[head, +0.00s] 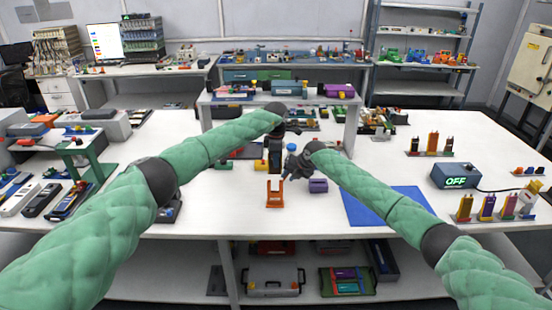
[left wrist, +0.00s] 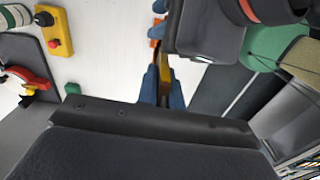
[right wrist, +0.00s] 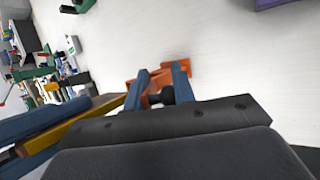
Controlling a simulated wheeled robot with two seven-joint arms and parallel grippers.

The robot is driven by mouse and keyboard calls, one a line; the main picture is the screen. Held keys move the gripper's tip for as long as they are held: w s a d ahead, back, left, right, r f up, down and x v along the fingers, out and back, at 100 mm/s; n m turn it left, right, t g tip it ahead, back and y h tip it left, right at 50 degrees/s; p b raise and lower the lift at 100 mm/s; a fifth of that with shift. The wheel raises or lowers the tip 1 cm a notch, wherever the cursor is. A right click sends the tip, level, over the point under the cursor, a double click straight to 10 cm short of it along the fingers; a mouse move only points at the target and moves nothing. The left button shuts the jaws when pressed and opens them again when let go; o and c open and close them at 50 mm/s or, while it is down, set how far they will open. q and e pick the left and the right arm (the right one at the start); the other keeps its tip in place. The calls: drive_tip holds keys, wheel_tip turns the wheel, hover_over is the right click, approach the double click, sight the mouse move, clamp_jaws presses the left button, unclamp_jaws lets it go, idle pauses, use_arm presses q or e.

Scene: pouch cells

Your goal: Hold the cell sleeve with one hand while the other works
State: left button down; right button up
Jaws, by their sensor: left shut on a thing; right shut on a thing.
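My left gripper (left wrist: 163,88) is shut on a thin yellow-brown piece (left wrist: 165,74), which also shows as a long strip between blue fingers in the right wrist view (right wrist: 72,128). My right gripper (right wrist: 161,84) is shut on an orange piece (right wrist: 152,98) with a dark round part beside it. I cannot tell which piece is the cell sleeve. In the head view both hands are close together above the front middle of the table. An orange stand (head: 275,194) is just below them, and the fingertips are mostly hidden there.
A purple block (head: 318,186) lies right of the orange stand, and a blue mat (head: 385,206) lies further right. A blue box marked OFF (head: 455,176) and coloured upright cells stand at the right. A raised shelf (head: 283,98) is behind.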

use_arm(q)
wheel_tip(320, 180, down, 10)
idle(2.1)
drive_tip(key=shift+f, duration=0.15)
drive_tip(key=c, duration=1.5)
unclamp_jaws()
wheel_tip(320, 180, up, 12)
